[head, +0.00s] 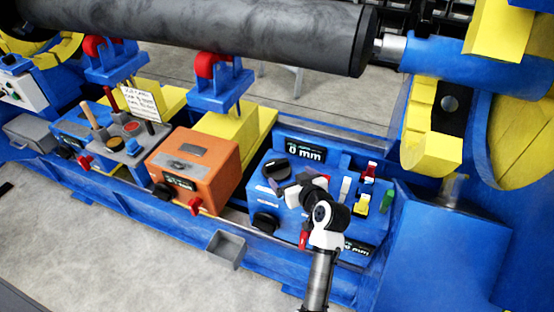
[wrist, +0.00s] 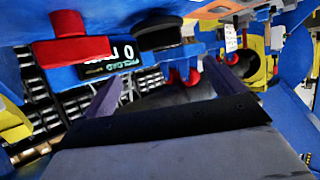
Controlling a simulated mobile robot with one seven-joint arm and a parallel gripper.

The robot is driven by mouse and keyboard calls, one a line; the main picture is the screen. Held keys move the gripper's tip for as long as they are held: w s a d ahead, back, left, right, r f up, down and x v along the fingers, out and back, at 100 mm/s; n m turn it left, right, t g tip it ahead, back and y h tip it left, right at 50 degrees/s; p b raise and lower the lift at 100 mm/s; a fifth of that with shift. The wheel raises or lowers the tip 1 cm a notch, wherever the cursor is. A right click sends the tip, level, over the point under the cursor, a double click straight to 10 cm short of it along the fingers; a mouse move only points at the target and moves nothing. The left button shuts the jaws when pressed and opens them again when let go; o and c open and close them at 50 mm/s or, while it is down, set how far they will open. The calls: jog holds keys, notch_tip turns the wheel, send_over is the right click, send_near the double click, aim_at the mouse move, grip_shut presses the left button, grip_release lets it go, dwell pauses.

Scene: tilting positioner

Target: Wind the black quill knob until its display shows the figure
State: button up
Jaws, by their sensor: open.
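My gripper (head: 298,186) is over the blue control box (head: 285,212), close to a black knob (head: 274,168) on its top. In the wrist view my gripper (wrist: 162,86) has its two fingers apart with nothing between them. That view shows a black knob (wrist: 160,34) beyond the fingertips, beside a display reading 0 mm (wrist: 108,60). A second black knob (head: 265,222) is on the box's front. The box's upper display (head: 305,149) reads 0 mm; a lower display (head: 357,249) also seems to read 0 mm. I cannot read which knob is labelled quill.
A red control (wrist: 70,40) shows large in the wrist view. Coloured levers (head: 365,195) stand on the blue box's right side. An orange box (head: 195,165) is to its left. A handwritten card (head: 141,101) is unreadable. A large dark cylinder (head: 220,28) lies overhead on rollers.

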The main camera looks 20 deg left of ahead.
aim_at(277, 163)
jog(key=p+x, duration=0.2)
jog(key=x, duration=1)
jog(key=shift+c, duration=0.4)
jog(key=c, duration=0.9)
jog(key=shift+r+m+h+p, duration=0.1)
jog(key=shift+m+h+p, duration=0.2)
jog(key=shift+p, duration=0.2)
